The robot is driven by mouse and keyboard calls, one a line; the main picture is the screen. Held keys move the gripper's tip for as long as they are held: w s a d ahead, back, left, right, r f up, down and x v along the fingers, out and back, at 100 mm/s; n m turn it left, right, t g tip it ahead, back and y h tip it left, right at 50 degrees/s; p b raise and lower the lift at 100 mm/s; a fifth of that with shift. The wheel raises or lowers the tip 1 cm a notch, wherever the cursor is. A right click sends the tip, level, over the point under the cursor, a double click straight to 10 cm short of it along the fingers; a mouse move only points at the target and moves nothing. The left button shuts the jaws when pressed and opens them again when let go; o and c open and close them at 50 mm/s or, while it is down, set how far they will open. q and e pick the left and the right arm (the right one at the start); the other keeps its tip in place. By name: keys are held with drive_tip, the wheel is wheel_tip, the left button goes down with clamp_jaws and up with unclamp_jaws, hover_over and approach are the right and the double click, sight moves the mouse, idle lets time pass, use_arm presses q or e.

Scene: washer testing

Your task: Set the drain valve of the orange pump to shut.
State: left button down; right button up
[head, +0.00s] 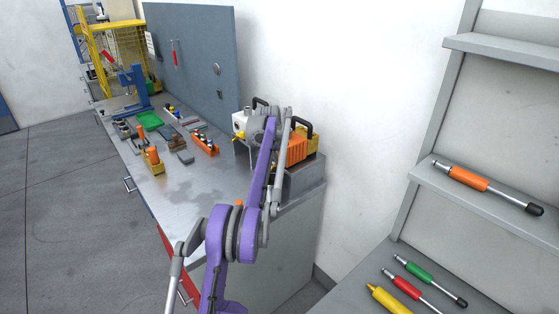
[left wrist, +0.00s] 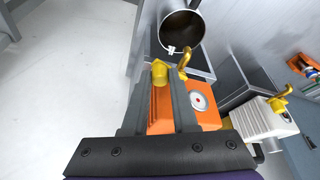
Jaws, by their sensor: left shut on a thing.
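The orange pump (head: 295,149) stands at the near right end of the bench; it also shows in the left wrist view (left wrist: 212,117), with a round dial on its face. In that view my left gripper (left wrist: 159,80) reaches over the pump, its two dark fingers on either side of a yellow valve fitting (left wrist: 160,72). The fingers are shut on this fitting. A curved yellow piece (left wrist: 184,62) sticks up just right of the fingers. In the head view an arm link covers the front of the pump, and the fingertips and valve cannot be made out. My right gripper is not in view.
A white pump (head: 240,121) with its own yellow fitting stands beside the orange one. A metal cylinder (left wrist: 181,30) lies beyond the fingers. Orange (head: 205,144) and yellow bins, a green tray (head: 149,121) and tools occupy the bench farther off. Its near top (head: 190,195) is clear.

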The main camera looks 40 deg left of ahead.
use_arm(q)
drive_tip(key=shift+w+d+r+n+y+p, duration=0.1)
drive_tip(key=shift+w+d+n+y+p, duration=0.15)
drive_tip(key=shift+n, duration=0.35)
drive_tip(key=shift+w+r+n+y+p, duration=0.1)
drive_tip(key=shift+w+n+y+p, duration=0.15)
drive_tip(key=shift+n, duration=0.35)
drive_tip(key=shift+w+f+n+g, duration=0.15)
drive_tip(key=shift+w+n+g, duration=0.2)
drive_tip(key=shift+n, duration=0.45)
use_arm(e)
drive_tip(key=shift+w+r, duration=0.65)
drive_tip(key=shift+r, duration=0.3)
use_arm(q)
drive_tip(key=c, duration=0.7)
unclamp_jaws()
drive_tip(key=shift+s, duration=0.1)
drive_tip(key=v, duration=1)
drive_tip(key=shift+d+r, duration=0.25)
drive_tip(key=shift+r, duration=0.15)
